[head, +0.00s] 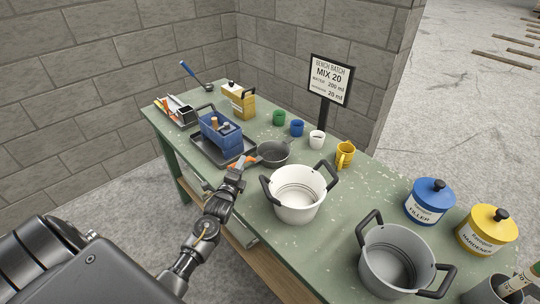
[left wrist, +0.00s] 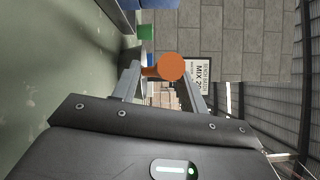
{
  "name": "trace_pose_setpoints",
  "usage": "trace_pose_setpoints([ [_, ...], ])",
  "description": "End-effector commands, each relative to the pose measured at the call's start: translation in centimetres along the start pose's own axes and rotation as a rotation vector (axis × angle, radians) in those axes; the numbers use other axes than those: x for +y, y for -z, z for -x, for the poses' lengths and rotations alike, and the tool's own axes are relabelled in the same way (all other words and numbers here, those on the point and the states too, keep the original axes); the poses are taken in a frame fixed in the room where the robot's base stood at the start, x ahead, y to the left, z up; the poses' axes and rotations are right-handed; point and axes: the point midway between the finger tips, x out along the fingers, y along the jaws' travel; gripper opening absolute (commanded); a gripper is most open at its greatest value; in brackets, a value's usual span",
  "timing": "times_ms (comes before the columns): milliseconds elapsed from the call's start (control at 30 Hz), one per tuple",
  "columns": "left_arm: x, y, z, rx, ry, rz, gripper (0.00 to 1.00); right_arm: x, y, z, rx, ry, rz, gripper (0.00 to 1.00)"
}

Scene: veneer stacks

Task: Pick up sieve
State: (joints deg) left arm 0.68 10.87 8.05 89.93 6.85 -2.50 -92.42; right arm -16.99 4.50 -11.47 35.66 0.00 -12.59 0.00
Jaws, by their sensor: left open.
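The sieve (head: 273,152) looks like a dark grey round bowl with an orange handle. It sits on the green bench beside a black tray, its handle pointing left toward my arm. My left gripper (head: 238,168) is at the handle, with its fingers partly hiding it. In the left wrist view, the orange handle (left wrist: 172,67) shows end-on between the two open fingers (left wrist: 160,85). The fingers stand apart, and I cannot tell whether either one touches the handle. My right gripper is not in view.
A white pot (head: 298,192) stands just right of the sieve. The black tray (head: 206,155) with a blue box (head: 220,135) lies to its left. Green (head: 279,118), blue (head: 297,127) and white (head: 317,139) cups stand behind. A grey pot (head: 392,262) is at the near right.

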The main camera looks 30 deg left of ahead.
Motion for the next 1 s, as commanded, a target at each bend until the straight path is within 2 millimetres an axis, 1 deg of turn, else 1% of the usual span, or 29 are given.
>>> trace_pose_setpoints([
  [100, 0.1, 0.0, -0.6, 0.000, -0.002, 0.000, 0.43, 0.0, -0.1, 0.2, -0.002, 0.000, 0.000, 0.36],
  [300, 0.1, 0.0, -0.6, 0.000, -0.001, 0.000, 0.43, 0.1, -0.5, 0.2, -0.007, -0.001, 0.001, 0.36],
  [633, 0.1, 0.0, -0.6, 0.000, -0.001, 0.000, 0.00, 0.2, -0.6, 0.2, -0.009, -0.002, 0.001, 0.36],
  [900, -0.1, -0.1, -0.6, -0.001, 0.002, 0.000, 0.00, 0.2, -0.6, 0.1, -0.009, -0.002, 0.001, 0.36],
  [1000, -1.0, -0.2, -0.7, -0.001, 0.005, -0.001, 0.00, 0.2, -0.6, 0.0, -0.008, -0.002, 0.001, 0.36],
])
